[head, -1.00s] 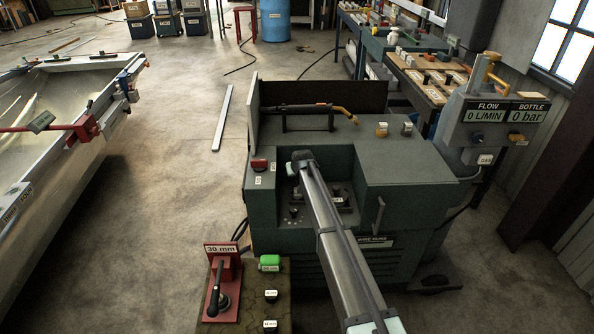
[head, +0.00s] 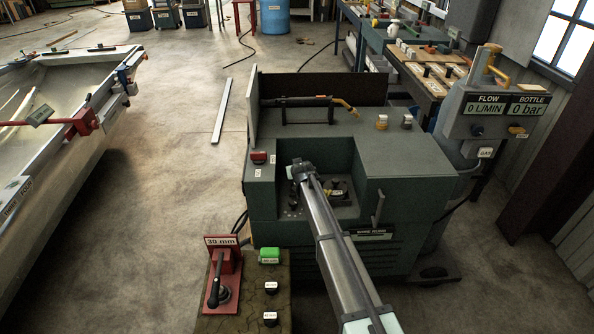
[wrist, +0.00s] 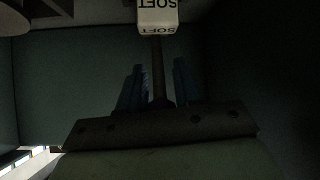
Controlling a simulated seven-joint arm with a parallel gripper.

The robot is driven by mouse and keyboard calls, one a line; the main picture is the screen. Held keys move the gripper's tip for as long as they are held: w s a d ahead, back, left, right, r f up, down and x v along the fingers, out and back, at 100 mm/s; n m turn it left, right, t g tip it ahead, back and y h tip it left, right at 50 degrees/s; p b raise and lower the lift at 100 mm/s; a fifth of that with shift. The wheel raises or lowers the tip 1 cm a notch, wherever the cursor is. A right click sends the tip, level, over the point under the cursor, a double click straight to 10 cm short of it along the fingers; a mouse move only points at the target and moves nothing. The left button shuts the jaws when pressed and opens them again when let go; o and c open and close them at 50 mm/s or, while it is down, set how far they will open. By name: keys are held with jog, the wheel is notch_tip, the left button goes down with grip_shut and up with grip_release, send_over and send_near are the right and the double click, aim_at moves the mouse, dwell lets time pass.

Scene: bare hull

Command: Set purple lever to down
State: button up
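No lever that reads clearly as purple shows in either view. My gripper (wrist: 158,88) has two bluish fingers, apart, in the dark wrist view. A thin dark stem stands between them, with gaps on both sides. Beyond it is a pale block marked SOFT (wrist: 157,16), upside down in this view; I cannot tell if the stem joins it. In the head view my arm reaches into the front recess of the green machine (head: 410,175), and its end hides part of the recess. Small controls (head: 335,190) lie to its right there, too small to make out.
A red 30 mm stand with a black lever (head: 222,275) and a green button (head: 269,256) are in front of the machine. A torch (head: 310,101) lies on its top. A FLOW and BOTTLE gauge box (head: 500,115) stands right.

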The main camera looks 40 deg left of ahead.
jog(key=shift+o, duration=1.3)
jog(key=v, duration=1.3)
jog(key=shift+s+d+r, duration=0.2)
jog(key=shift+r, duration=0.1)
